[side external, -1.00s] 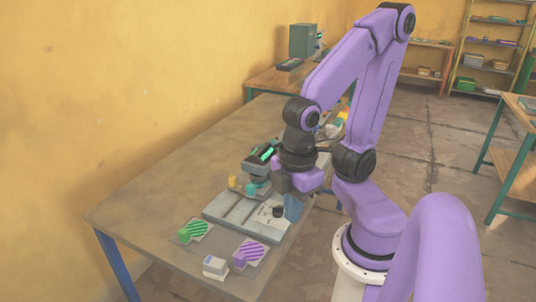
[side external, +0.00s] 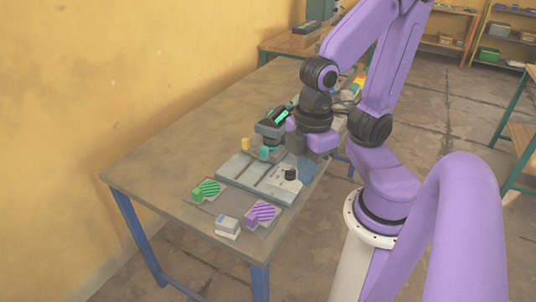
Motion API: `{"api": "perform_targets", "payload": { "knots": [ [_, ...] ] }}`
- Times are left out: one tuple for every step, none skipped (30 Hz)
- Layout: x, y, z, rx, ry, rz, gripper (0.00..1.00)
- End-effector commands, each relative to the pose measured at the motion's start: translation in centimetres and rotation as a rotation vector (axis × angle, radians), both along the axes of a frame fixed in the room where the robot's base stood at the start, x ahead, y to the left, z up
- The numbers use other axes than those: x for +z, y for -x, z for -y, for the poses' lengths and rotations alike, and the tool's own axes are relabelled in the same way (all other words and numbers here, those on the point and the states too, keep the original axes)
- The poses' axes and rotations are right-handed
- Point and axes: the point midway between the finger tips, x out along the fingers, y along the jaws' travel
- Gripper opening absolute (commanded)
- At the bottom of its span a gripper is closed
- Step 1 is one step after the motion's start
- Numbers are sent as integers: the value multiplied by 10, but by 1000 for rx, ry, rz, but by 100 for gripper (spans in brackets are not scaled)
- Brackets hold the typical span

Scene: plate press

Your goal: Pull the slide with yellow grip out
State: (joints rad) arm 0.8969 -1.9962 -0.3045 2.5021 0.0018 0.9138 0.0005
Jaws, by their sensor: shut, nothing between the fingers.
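A small yellow grip (side external: 245,144) stands at the back left of the grey press base (side external: 238,171). A teal grip (side external: 264,153) stands just right of it. The slide under the yellow grip is too small to make out clearly. The dark press head (side external: 271,129) with a bright green strip is behind the grips. My gripper (side external: 301,150) is over the right side of the base, apart from the yellow grip and to its right. It is shut and empty, its fingertips hard to make out.
A black knob (side external: 290,174) sits on the base's right part. A green striped plate (side external: 208,188), a purple striped plate (side external: 262,212) and a grey-white block (side external: 227,225) lie near the front edge. The table's left side (side external: 165,165) is clear.

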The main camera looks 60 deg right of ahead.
Motion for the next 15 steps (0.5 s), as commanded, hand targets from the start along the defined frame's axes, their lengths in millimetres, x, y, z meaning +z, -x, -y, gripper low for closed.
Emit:
{"api": "perform_targets", "payload": {
  "knots": [
    [0,0,0,0,0,0,0],
    [0,0,0,0,0,0,0],
    [0,0,0,0,0,0,0],
    [0,0,0,0,0,0,0],
    [0,0,0,0,0,0,0],
    [0,0,0,0,0,0,0],
    [0,0,0,0,0,0,0],
    [0,0,0,0,0,0,0],
    [0,0,0,0,0,0,0],
    [0,0,0,0,0,0,0],
    [0,0,0,0,0,0,0],
    [0,0,0,0,0,0,0],
    [0,0,0,0,0,0,0],
    [0,0,0,0,0,0,0],
    [0,0,0,0,0,0,6]
  ]
}}
